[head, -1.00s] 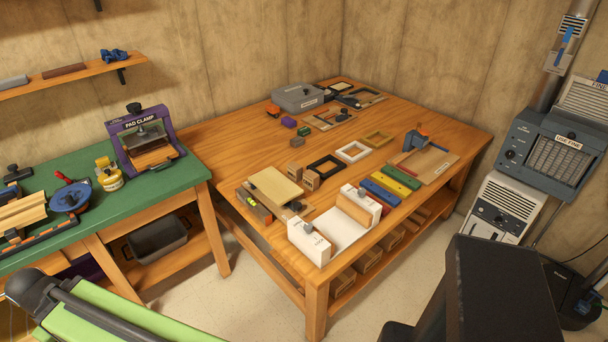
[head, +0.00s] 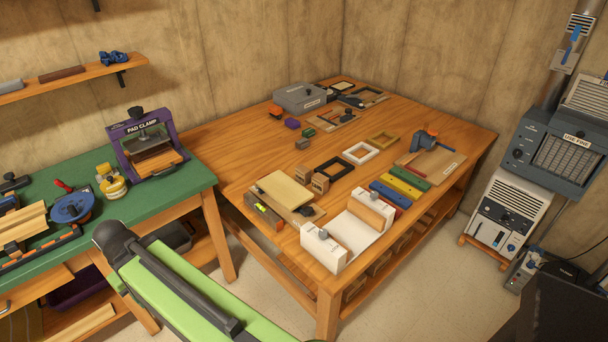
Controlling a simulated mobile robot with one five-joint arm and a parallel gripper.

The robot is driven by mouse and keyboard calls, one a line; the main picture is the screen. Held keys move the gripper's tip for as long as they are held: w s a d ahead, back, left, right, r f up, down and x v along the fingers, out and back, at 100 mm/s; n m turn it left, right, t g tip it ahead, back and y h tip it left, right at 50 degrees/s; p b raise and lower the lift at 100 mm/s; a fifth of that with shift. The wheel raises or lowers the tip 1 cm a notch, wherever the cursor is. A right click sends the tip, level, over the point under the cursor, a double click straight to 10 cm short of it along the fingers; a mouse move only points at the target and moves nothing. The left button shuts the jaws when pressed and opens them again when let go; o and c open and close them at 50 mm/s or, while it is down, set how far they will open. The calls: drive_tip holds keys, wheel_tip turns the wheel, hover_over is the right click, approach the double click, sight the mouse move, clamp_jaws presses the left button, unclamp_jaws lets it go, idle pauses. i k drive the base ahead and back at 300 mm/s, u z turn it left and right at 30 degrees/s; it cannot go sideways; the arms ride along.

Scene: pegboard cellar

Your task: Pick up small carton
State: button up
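Small brown box-like blocks stand on the wooden table; the nearer one (head: 320,183) is beside the black frame, and a smaller greyish one (head: 302,144) is further back. I cannot tell for sure which is the small carton. Several cardboard boxes (head: 355,289) also sit on the shelf under the table, partly hidden by its front edge. My green arm (head: 190,290) reaches in from the bottom, left of the table. My gripper is not in this view.
The wooden table (head: 240,148) holds a white holder (head: 324,249), coloured bars (head: 400,182), empty frames (head: 361,152) and a grey case (head: 300,97). A green bench (head: 125,212) with a purple pad clamp (head: 150,145) stands left. Floor shows between them.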

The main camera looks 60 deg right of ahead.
sight(303, 174)
drive_tip(key=i, duration=0.9)
drive_tip(key=u, duration=0.05)
